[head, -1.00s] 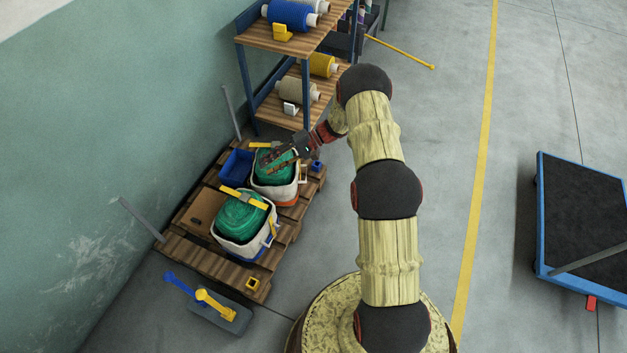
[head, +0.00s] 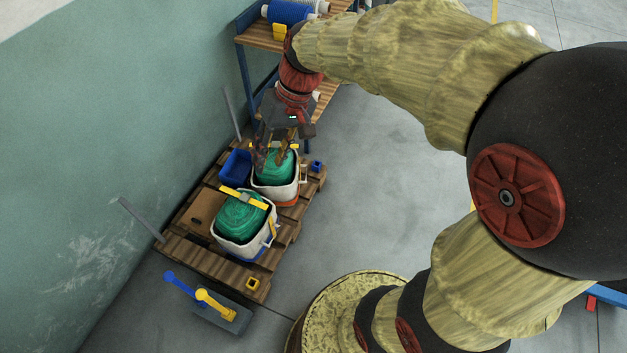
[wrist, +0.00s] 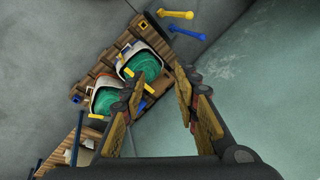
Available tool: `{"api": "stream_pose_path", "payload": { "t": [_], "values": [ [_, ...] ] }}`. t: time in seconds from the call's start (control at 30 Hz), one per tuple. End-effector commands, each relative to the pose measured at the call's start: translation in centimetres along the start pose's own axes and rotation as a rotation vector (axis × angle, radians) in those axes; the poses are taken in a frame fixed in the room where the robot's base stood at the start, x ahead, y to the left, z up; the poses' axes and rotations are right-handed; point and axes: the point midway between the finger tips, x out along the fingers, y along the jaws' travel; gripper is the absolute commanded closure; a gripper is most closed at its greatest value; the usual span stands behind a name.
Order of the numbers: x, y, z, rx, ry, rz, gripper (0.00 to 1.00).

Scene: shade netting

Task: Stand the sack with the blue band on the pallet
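The sack with the blue band (head: 238,246) stands upright on the wooden pallet (head: 215,262), at its near end. It is white with green netting in its dark mouth and a yellow strap across the top. It also shows in the wrist view (wrist: 127,73). A similar sack with an orange band (head: 277,192) stands behind it on the pallet. My gripper (head: 272,158) points down above or just behind the orange-banded sack; the exact gap is unclear. In the wrist view its fingers (wrist: 161,106) are spread with nothing between them.
A blue bin (head: 236,166) and a cardboard box (head: 204,207) share the pallet. Grey posts rise beside the wall. A shelf with spools (head: 290,14) stands behind. A grey block with blue and yellow bars (head: 217,313) lies in front. The floor right of the pallet is clear.

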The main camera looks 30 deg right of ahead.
Motion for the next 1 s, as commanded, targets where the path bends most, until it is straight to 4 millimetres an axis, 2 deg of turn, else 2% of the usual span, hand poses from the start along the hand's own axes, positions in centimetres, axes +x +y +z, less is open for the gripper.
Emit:
{"api": "stream_pose_path", "payload": {
  "t": [0.1, 0.3, 0.5, 0.7, 1.0],
  "values": [
    [-2.3, -0.4, 3.3, -0.038, 0.074, 0.082, 0.69],
    [-5.0, -0.1, 8.3, -0.089, 0.21, 0.206, 0.69],
    [-6.6, 0.8, 11.9, -0.126, 0.34, 0.291, 0.69],
    [-7.2, 1.4, 13.3, -0.141, 0.403, 0.325, 0.69],
    [-7.2, 1.5, 13.4, -0.141, 0.407, 0.329, 0.69]
  ]
}}
